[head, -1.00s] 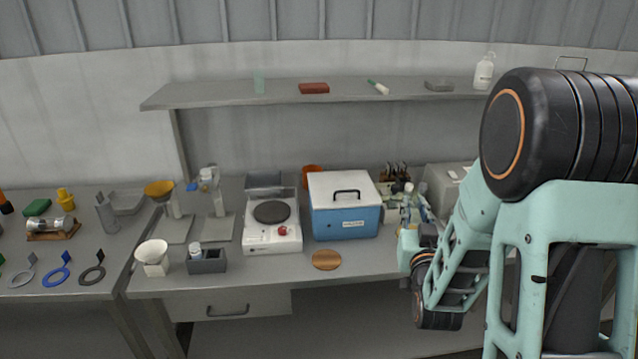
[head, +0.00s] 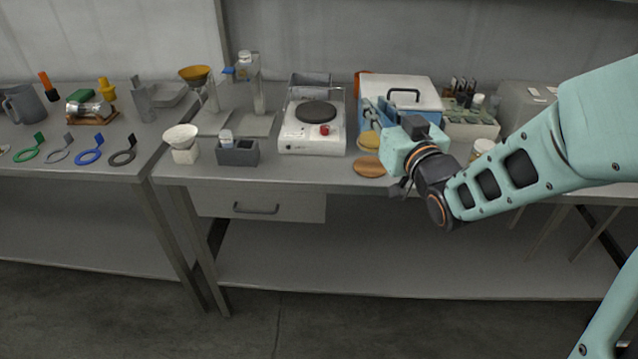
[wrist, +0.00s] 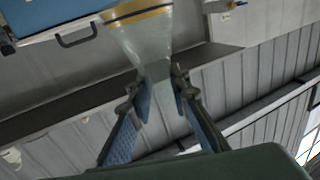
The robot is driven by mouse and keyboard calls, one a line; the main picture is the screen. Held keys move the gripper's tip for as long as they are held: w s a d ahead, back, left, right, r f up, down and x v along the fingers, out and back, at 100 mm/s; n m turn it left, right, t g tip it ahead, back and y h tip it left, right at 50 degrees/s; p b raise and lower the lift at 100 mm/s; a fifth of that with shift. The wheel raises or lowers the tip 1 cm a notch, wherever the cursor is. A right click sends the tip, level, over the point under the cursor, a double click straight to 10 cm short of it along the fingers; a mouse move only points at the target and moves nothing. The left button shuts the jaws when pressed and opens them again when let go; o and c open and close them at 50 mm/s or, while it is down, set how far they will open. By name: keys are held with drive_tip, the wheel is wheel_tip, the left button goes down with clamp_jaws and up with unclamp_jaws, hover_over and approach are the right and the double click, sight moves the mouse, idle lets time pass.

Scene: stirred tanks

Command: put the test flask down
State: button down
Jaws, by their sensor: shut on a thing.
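The test flask (wrist: 142,32) is a clear cone with a yellow band near its wide end. In the wrist view my gripper (wrist: 156,84) is shut on its narrow neck. In the head view my gripper (head: 377,116) is in front of the blue cooler box, partly hidden by my wrist. The flask's yellowish lower part (head: 368,139) shows just below the fingers. It appears just above or behind a round cork-brown mat (head: 369,167) near the bench's front edge. I cannot tell the exact gap between flask and bench. The mat looks bare.
The blue cooler box (head: 424,88) stands close behind my gripper. A white hotplate (head: 313,138) is left of the mat. A rack of bottles (head: 470,122) is to the right, behind my arm. A grey holder (head: 237,153) and white funnel (head: 181,142) stand farther left.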

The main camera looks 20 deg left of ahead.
drive_tip(key=shift+s+a+f+n+g+y+b, duration=0.35)
drive_tip(key=shift+a+b, duration=0.25)
drive_tip(key=shift+a, duration=0.2)
drive_tip(key=shift+s+a+f+n+g+y+b, duration=0.1)
drive_tip(key=shift+s+a+f+n+y+b, duration=0.3)
drive_tip(key=shift+a+b, duration=0.35)
drive_tip(key=shift+s+a+f+n+g+y+b, duration=0.2)
drive_tip(key=shift+s+a+f+b, duration=0.25)
drive_tip(key=shift+a, duration=0.45)
drive_tip(key=w+a+f+b, duration=0.1)
drive_tip(key=w+a+f, duration=0.2)
drive_tip(key=f, duration=0.1)
drive_tip(key=w+a+f+b, duration=0.1)
drive_tip(key=w+a+f, duration=0.2)
drive_tip(key=a+f, duration=0.1)
drive_tip(key=w+a+f+b, duration=0.1)
drive_tip(key=w+a+f, duration=0.2)
drive_tip(key=f, duration=0.1)
drive_tip(key=shift+w+a+f, duration=0.1)
drive_tip(key=shift+w+a, duration=0.05)
drive_tip(key=shift+a, duration=0.15)
drive_tip(key=shift+f, duration=0.25)
drive_tip(key=shift+f+b, duration=0.2)
drive_tip(key=shift+b, duration=0.3)
drive_tip(key=c, duration=1.8)
unclamp_jaws()
